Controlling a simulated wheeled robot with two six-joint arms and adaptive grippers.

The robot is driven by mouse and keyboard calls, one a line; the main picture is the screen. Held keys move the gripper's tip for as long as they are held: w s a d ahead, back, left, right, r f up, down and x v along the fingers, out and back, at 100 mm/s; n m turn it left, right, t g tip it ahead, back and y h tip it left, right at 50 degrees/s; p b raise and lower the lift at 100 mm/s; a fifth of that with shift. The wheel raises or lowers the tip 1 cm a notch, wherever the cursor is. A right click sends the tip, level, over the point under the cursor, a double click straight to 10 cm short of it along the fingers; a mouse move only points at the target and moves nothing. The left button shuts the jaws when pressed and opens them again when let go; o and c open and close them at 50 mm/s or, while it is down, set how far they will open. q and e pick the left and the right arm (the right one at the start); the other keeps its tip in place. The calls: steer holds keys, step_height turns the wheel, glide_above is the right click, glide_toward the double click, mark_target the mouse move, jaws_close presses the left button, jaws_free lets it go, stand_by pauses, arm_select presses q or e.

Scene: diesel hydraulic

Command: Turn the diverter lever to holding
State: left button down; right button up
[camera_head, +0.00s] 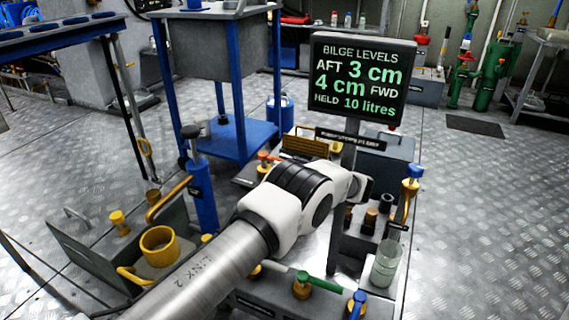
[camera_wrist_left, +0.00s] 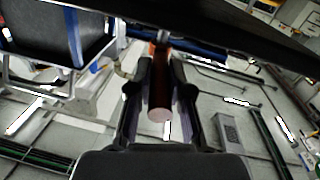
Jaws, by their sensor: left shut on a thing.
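My left arm reaches in from the lower left in the head view and covers the middle of the equipment. Its gripper is mostly hidden there behind the arm. In the left wrist view my left gripper (camera_wrist_left: 161,90) is shut on a red-brown cylindrical handle (camera_wrist_left: 160,98), with one dark finger on each side. The handle's round end faces the camera. I cannot tell for certain that this is the diverter lever, nor which position it is in. No holding label is readable. My right gripper is not in view.
A sign (camera_head: 361,80) reads aft 3 cm, fwd 4 cm, held 10 litres. A clear container (camera_head: 385,264) stands at the right. A green-handled valve (camera_head: 303,285) and a yellow ring-shaped cup (camera_head: 159,246) flank my arm. A blue stand (camera_head: 238,137) is behind.

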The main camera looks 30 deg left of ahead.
arm_select(q)
steer(key=c, duration=1.1)
jaws_free()
steer(key=shift+a, duration=0.1)
steer(key=d, duration=0.7)
steer(key=shift+s+d, duration=0.25)
steer(key=shift+d, duration=0.05)
